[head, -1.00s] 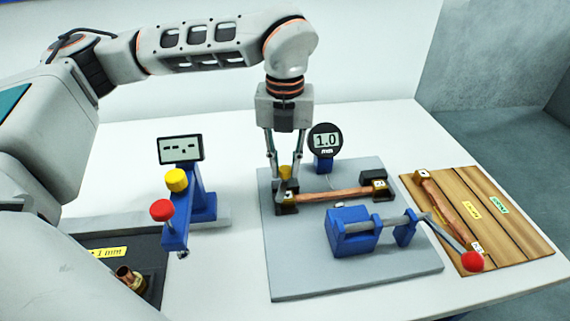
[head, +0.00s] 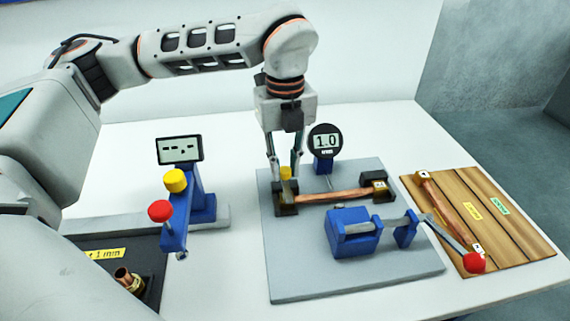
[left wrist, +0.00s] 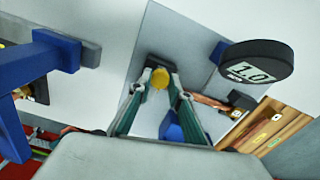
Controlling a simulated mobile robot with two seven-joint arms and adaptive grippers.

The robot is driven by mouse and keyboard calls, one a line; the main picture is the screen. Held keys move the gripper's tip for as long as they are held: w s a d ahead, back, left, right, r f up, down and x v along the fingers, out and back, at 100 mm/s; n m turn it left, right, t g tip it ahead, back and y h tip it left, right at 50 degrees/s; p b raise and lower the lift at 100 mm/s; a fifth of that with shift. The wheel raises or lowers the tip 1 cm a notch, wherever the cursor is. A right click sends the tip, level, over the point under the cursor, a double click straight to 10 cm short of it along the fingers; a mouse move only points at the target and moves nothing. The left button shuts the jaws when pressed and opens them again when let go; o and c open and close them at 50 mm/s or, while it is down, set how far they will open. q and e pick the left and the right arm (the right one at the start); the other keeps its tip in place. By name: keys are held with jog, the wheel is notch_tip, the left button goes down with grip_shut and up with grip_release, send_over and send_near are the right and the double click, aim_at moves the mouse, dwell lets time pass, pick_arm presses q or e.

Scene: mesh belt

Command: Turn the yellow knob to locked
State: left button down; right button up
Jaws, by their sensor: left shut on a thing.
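A small yellow knob (head: 286,172) sits on the dark clamp block (head: 286,209) at the left end of a copper bar on the grey plate. My left gripper (head: 284,178) points down, with its fingers shut on this knob. The left wrist view also shows the yellow knob (left wrist: 160,78) between the two fingertips. I cannot read any mark on it that tells its position. My right gripper is not in view.
A gauge (head: 325,141) reading 1.0 stands behind the bar. A blue lever clamp (head: 354,231) with a red ball is in front. A blue stand with yellow (head: 175,181) and red caps is left. A wooden board (head: 515,225) lies right.

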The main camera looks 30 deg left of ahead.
aim_at(285, 170)
pick_arm(q)
jog(key=c, duration=1.8)
grip_release()
jog(key=shift+c, duration=0.2)
notch_tip(285, 170, up, 12)
